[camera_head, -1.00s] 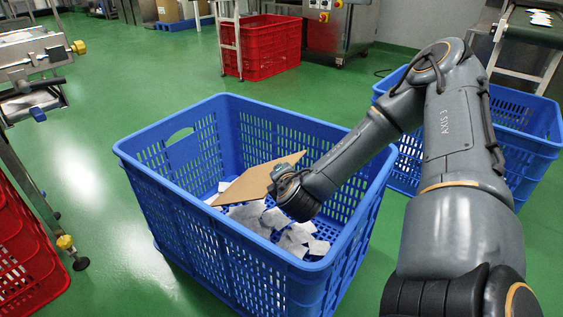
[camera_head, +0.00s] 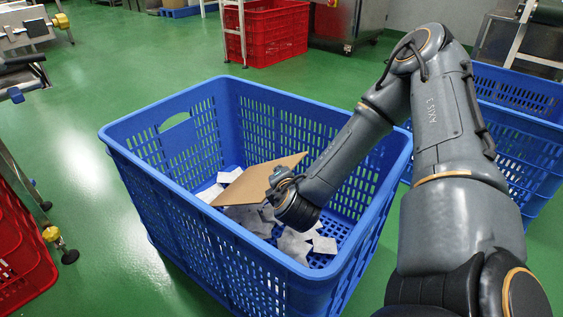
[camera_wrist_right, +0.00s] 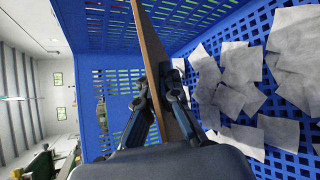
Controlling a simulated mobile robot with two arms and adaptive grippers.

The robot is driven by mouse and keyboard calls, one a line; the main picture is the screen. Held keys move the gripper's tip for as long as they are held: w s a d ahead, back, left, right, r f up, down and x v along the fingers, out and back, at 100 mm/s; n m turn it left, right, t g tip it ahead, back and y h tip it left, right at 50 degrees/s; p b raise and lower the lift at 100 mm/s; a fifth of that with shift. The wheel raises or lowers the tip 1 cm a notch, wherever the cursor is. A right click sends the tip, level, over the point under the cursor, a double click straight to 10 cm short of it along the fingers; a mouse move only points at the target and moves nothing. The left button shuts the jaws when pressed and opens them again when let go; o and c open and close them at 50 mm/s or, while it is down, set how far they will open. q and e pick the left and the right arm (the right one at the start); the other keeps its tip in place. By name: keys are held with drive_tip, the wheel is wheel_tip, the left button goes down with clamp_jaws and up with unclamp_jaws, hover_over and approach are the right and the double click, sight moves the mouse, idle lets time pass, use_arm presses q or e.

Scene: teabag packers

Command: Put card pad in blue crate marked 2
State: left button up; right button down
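The card pad (camera_head: 250,183) is a flat brown sheet, tilted inside the big blue crate (camera_head: 205,245). My right gripper (camera_head: 279,180) reaches down into this crate and is shut on the pad's edge. In the right wrist view the two fingers (camera_wrist_right: 158,92) press on both faces of the pad (camera_wrist_right: 151,45). The pad hangs over white teabags (camera_head: 296,243) on the crate's floor. I cannot tell whether its lower edge touches them. No number 2 is readable on the crate. My left gripper is not in view.
A second blue crate (camera_head: 535,150) stands to the right, partly behind my right arm. A red crate (camera_head: 272,35) is at the back and another (camera_head: 20,250) at the left edge. Green floor (camera_head: 95,125) is clear left of the blue crate.

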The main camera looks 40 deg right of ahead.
drive_tip(key=shift+f, duration=0.55)
drive_tip(key=c, duration=1.5)
unclamp_jaws()
drive_tip(key=shift+r, duration=0.1)
drive_tip(key=shift+r, duration=0.3)
drive_tip(key=p+v, duration=0.3)
drive_tip(key=v, duration=0.4)
drive_tip(key=shift+s+a+r, duration=0.1)
drive_tip(key=shift+s+r, duration=0.15)
